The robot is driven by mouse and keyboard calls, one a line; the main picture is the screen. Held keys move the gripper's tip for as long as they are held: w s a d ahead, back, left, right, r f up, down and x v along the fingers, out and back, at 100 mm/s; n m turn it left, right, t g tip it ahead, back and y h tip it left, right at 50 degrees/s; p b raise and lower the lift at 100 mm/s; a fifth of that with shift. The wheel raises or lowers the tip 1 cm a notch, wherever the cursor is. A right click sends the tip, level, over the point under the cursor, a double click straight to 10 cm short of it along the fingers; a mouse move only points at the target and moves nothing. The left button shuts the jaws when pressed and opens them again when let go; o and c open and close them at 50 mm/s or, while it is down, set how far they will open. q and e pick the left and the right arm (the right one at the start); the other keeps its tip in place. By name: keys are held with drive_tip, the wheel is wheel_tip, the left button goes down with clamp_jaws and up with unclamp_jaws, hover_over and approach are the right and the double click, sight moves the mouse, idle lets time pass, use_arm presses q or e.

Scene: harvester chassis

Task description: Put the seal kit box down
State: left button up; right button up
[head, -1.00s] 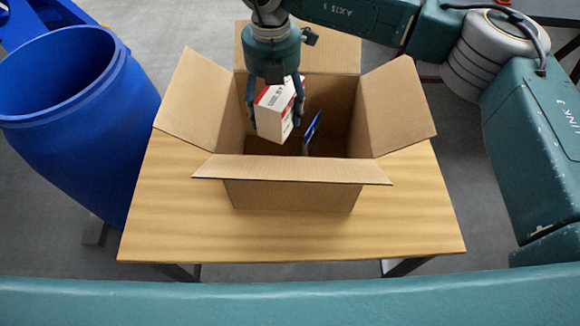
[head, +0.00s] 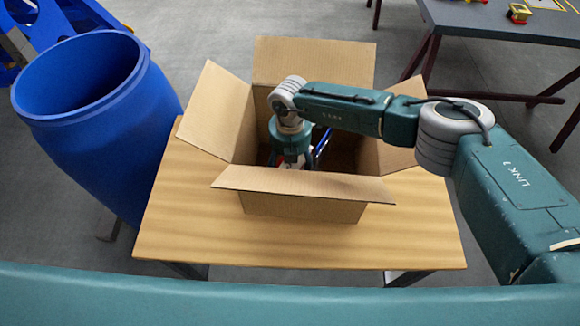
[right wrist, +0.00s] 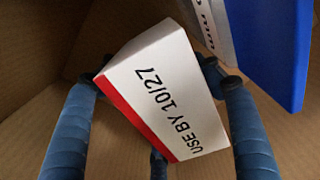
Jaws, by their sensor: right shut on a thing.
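The seal kit box (right wrist: 165,85) is white with a red edge and reads "USE BY 10/27". In the right wrist view it sits tilted between the blue fingers of my right gripper (right wrist: 157,95), which is shut on it. In the head view my right gripper (head: 290,158) reaches down inside the open cardboard carton (head: 305,205), left of its middle. There the seal kit box is mostly hidden by the gripper and the carton's front flap. I cannot tell whether it touches the carton floor. My left gripper is not in view.
A blue and silver item (right wrist: 268,45) stands in the carton close to the seal kit box, on its right. The carton, flaps spread, stands on a wooden table (head: 200,225). A blue barrel (head: 110,150) is at left; a dark table (head: 500,25) is at back right.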

drive_tip(key=shift+f, duration=0.4)
drive_tip(key=shift+f, duration=0.1)
drive_tip(key=o, duration=1.3)
drive_tip(key=shift+r, duration=0.25)
wheel_tip(320, 180, up, 12)
drive_tip(key=shift+f+b, duration=0.1)
drive_tip(key=shift+b, duration=0.95)
